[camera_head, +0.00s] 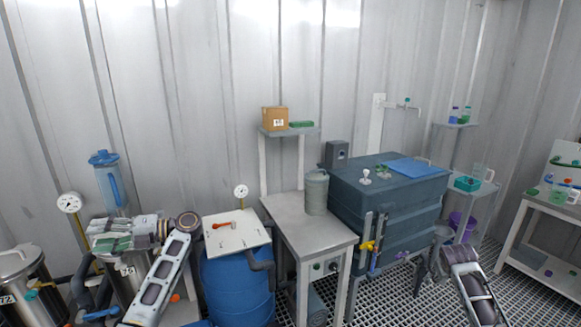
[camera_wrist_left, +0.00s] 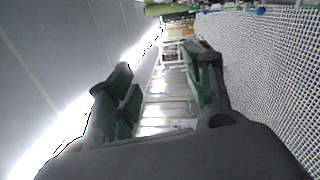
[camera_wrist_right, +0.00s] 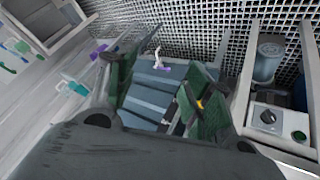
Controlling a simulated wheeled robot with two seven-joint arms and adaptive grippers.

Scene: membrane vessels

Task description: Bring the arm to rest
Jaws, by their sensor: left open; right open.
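My left arm (camera_head: 158,280) is bent in front of the steel vessels at the left of the head view; its fingers are hard to make out there. In the left wrist view my left gripper (camera_wrist_left: 165,88) is open, with nothing between its green-padded fingers. My right arm (camera_head: 470,283) is low at the right of the head view, with its dark gripper (camera_head: 431,265) close to the blue-grey tank. In the right wrist view my right gripper (camera_wrist_right: 156,92) is open and empty, with the tank (camera_wrist_right: 150,100) beyond its fingers.
A blue barrel (camera_head: 232,290) with a white lid and a grey table (camera_head: 290,222) with a canister (camera_head: 316,192) stand between the arms. The tank (camera_head: 395,205) has yellow and purple valves in front. A white bench (camera_head: 545,250) stands far right over open grating (camera_head: 510,268).

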